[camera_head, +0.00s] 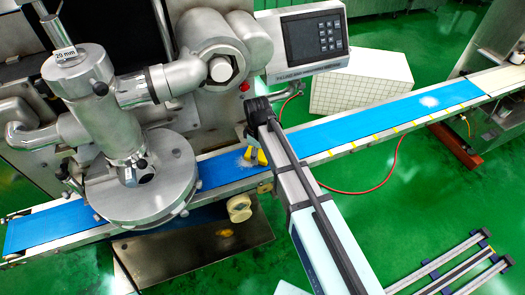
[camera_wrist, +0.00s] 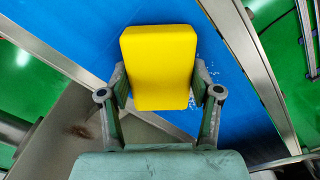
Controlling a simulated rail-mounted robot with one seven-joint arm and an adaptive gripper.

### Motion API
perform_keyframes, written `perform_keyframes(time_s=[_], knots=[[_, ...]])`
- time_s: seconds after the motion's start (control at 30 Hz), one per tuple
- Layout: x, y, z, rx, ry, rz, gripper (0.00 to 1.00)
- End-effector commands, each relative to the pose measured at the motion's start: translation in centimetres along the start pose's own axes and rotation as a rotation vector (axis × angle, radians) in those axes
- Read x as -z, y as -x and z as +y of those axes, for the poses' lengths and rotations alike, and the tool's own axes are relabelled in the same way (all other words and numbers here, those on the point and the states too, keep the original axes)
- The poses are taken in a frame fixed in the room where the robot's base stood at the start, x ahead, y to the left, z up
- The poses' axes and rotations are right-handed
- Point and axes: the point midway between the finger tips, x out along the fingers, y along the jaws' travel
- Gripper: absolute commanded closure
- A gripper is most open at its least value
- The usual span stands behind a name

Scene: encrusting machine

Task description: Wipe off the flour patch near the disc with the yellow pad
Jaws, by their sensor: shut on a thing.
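The yellow pad (camera_head: 261,157) is held in my gripper (camera_head: 254,147), low over the blue belt (camera_head: 330,129). In the wrist view the pad (camera_wrist: 160,68) sits between the two fingers of my gripper (camera_wrist: 160,85) and hides the belt below it. I cannot tell whether the pad touches the belt. The flour patch near the disc (camera_head: 234,163) is a thin white smear just left of the pad; white specks (camera_wrist: 205,74) show beside the pad in the wrist view. The metal disc (camera_head: 150,200) stands over the belt further left.
A second flour patch (camera_head: 429,101) lies on the belt at the far right. Metal side rails (camera_head: 370,137) edge the belt. The filling cylinder (camera_head: 88,95) and pipes rise above the disc. A control panel (camera_head: 312,38) stands behind the belt. The belt between pad and second patch is clear.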

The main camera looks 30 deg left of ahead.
Motion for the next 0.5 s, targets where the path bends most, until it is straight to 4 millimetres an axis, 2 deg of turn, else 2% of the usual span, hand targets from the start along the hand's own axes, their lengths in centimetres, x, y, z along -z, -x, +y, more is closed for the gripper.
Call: perform_keyframes(time_s=[0.5], knots=[[2.0, 0.0, -1.8, 0.000, 0.000, 0.000, 0.69]])
